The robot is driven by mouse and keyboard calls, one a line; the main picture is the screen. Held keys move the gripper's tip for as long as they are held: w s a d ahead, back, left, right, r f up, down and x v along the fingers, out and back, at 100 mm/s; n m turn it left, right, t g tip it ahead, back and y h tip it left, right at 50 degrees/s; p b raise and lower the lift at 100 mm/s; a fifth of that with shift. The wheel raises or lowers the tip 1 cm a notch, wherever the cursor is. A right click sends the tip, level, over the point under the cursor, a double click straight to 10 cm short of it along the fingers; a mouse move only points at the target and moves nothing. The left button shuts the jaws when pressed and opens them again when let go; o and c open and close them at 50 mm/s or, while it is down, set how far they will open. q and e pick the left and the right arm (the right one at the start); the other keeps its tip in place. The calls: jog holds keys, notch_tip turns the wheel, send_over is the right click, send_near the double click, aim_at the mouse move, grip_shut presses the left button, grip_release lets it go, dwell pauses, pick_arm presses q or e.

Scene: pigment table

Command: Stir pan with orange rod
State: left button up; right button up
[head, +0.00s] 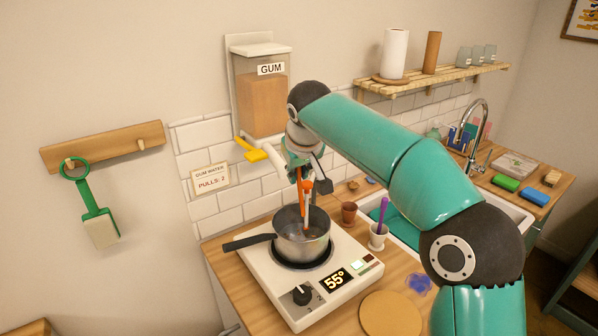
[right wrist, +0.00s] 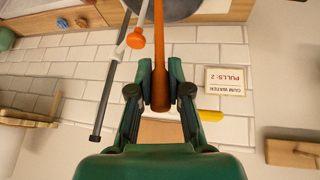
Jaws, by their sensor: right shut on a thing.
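The pan (head: 296,245), a grey metal pot with a dark handle pointing left, sits on a white hot plate (head: 270,283) whose display reads 55°. My right gripper (head: 303,165) is above the pan. In the right wrist view its green fingers (right wrist: 159,88) are shut on the orange rod (right wrist: 160,50), one on each side of its thick end. The rod (head: 299,187) points down into the pan, and its lower end is hard to make out. A white stick with an orange knob (right wrist: 136,39) stands close beside the rod. My left gripper is not in view.
A gum dispenser (head: 262,95) with a yellow lever (head: 250,149) hangs on the wall behind. Right of the hot plate are a brown cup (head: 349,213), a white cup (head: 377,237) with a purple rod, and a sink. A round board (head: 390,314) lies in front.

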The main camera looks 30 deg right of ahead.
notch_tip(320, 180, down, 10)
jog(key=b, duration=0.7)
jog(key=shift+w+d, duration=0.2)
jog(key=shift+d, duration=0.15)
dwell(0.4)
